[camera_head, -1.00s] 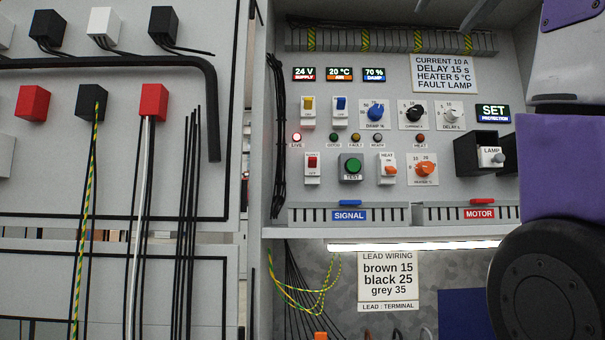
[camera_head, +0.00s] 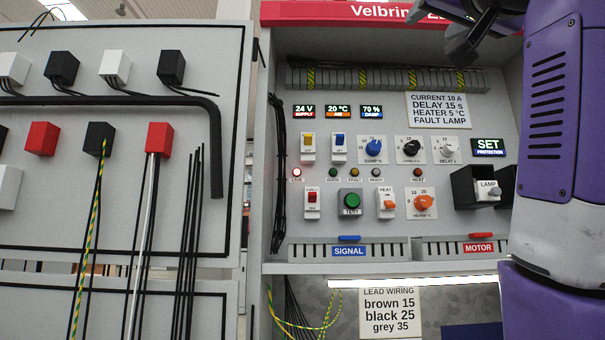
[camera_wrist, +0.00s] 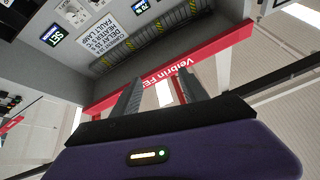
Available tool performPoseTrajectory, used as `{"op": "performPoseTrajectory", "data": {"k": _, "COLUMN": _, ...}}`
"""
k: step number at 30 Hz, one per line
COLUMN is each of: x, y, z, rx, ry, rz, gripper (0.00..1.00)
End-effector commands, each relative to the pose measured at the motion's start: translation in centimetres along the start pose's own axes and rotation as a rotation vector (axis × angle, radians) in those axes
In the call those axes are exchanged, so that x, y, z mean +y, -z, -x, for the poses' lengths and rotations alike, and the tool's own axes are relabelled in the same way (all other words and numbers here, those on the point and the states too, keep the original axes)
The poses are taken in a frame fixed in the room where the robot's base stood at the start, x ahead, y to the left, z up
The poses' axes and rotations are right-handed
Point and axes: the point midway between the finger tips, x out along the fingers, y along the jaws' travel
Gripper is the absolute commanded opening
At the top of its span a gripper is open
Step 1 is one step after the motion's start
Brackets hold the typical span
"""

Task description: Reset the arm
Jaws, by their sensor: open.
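My gripper (camera_wrist: 160,92) shows in the wrist view with two grey fingers standing apart and nothing between them. It points up past the red header board (camera_wrist: 210,60) of the cabinet, whose lettering is upside down there. In the head view my purple arm stands upright on the right. A dark part of its end shows at the top right, in front of the red header (camera_head: 350,13); the fingertips cannot be made out there. The arm hides the cabinet's right side.
The cabinet panel carries switches, a green TEST button (camera_head: 351,201), knobs, a LAMP box (camera_head: 474,187) and a SET display (camera_head: 488,146). A lit strip (camera_head: 412,282) runs under the shelf. At left, a grey door panel (camera_head: 120,230) holds wired blocks. Open room shows above the header.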

Motion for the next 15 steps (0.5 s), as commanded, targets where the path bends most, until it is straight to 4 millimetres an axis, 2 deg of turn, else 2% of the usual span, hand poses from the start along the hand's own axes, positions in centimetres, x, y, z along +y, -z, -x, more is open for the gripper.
{"op": "performPoseTrajectory", "data": {"k": 1, "x": 0.5, "y": -2.0, "z": -0.3, "rx": 0.012, "ry": 0.003, "rz": 0.011, "gripper": 0.52}}
{"op": "performPoseTrajectory", "data": {"k": 8, "x": 2.8, "y": -11.0, "z": -0.3, "rx": 0.085, "ry": 0.022, "rz": 0.071, "gripper": 0.52}}
{"op": "performPoseTrajectory", "data": {"k": 15, "x": 5.6, "y": -21.5, "z": 2.2, "rx": 0.116, "ry": 0.034, "rz": 0.126, "gripper": 0.52}}
